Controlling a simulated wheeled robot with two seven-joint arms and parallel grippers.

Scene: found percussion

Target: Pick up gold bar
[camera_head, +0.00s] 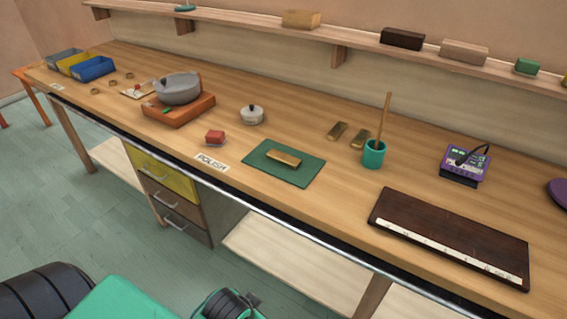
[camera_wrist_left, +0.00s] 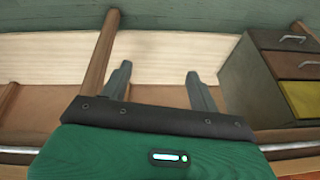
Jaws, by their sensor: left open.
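One gold bar (camera_head: 284,158) lies flat on a dark green mat (camera_head: 263,170) in the middle of the bench, in the head view. My right gripper is in neither view.
A drawer unit (camera_head: 175,200) stands below.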

